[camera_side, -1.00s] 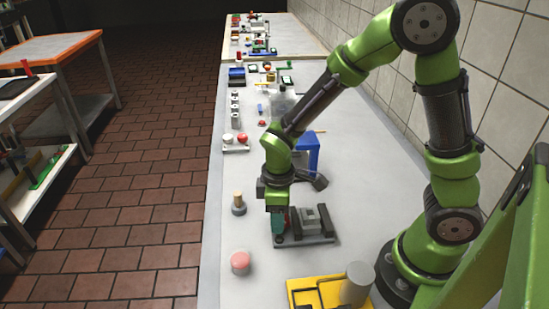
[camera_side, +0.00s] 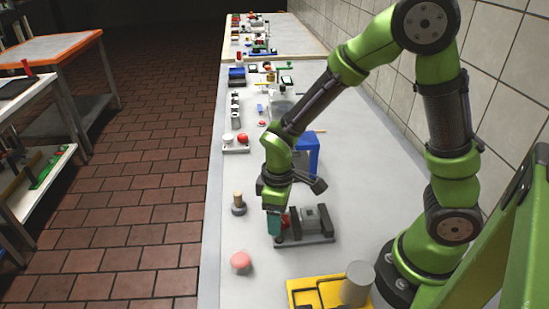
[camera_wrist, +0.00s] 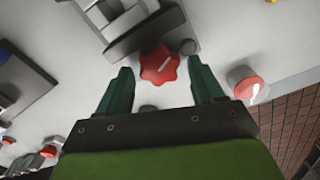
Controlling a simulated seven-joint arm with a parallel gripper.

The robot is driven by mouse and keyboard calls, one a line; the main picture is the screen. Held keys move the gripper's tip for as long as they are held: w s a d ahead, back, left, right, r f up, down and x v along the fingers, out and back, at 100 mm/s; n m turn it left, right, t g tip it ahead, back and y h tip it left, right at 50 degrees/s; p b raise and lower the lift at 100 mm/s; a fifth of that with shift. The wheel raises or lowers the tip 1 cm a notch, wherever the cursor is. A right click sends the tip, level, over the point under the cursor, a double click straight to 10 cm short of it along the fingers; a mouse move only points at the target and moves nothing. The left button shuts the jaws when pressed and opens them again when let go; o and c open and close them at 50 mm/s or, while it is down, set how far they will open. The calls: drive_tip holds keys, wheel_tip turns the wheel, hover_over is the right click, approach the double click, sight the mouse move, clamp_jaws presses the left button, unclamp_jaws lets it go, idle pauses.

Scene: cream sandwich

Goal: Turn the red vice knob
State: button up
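The red vice knob (camera_wrist: 160,65) is star-shaped with a pale line on its face. It sits at the end of the grey vice (camera_wrist: 142,22) in the wrist view. In the side view the knob (camera_side: 285,220) is partly hidden by my fingers, and the vice (camera_side: 312,220) stands on a dark base plate. My gripper (camera_wrist: 163,78) is open, its teal fingers on either side of the knob, with gaps visible between knob and fingers. In the side view my gripper (camera_side: 274,224) is just left of the vice; whether it touches the knob cannot be told there.
A red-topped round button (camera_side: 241,262) stands on the bench in front of the vice; a peg on a dark base (camera_side: 239,203) is to the left. A yellow tray (camera_side: 300,295) and grey cylinder (camera_side: 357,283) are near my base. A blue block (camera_side: 308,153) stands behind.

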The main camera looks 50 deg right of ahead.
drive_tip(key=shift+o, duration=0.2)
wheel_tip(320, 180, up, 17)
idle(0.6)
drive_tip(key=shift+d, duration=0.1)
